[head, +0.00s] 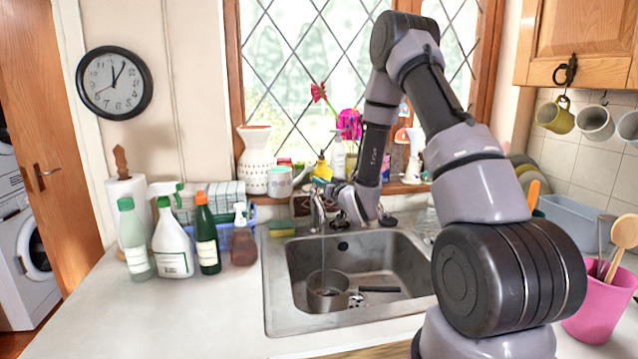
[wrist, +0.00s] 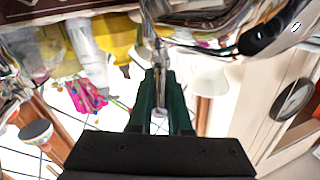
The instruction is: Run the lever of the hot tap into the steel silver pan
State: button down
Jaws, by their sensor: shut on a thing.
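The steel silver pan (head: 327,292) sits in the left part of the sink basin, its black handle pointing right. The hot tap (head: 317,208) stands at the back rim of the sink, with its spout over the basin. A thin stream of water seems to fall from it into the pan. My gripper (head: 328,188) is at the top of this tap, partly hidden by my wrist. In the wrist view my gripper's dark green fingers (wrist: 161,88) are shut on the tap's slim metal lever (wrist: 157,58).
The steel sink (head: 276,300) is set in a pale worktop. A vase (head: 254,160) and other ornaments line the sill behind the tap. A pink pot (head: 598,305) with utensils stands at right.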

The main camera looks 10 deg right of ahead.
jog(key=shift+w+d+r+n+y, duration=0.15)
jog(key=shift+w+r+n+y, duration=0.1)
jog(key=shift+n+y, duration=0.25)
jog(key=c, duration=0.9)
grip_release()
jog(key=shift+w+f, duration=0.1)
jog(key=shift+f, duration=0.05)
jog(key=shift+o, duration=0.2)
jog(key=v, duration=1.1)
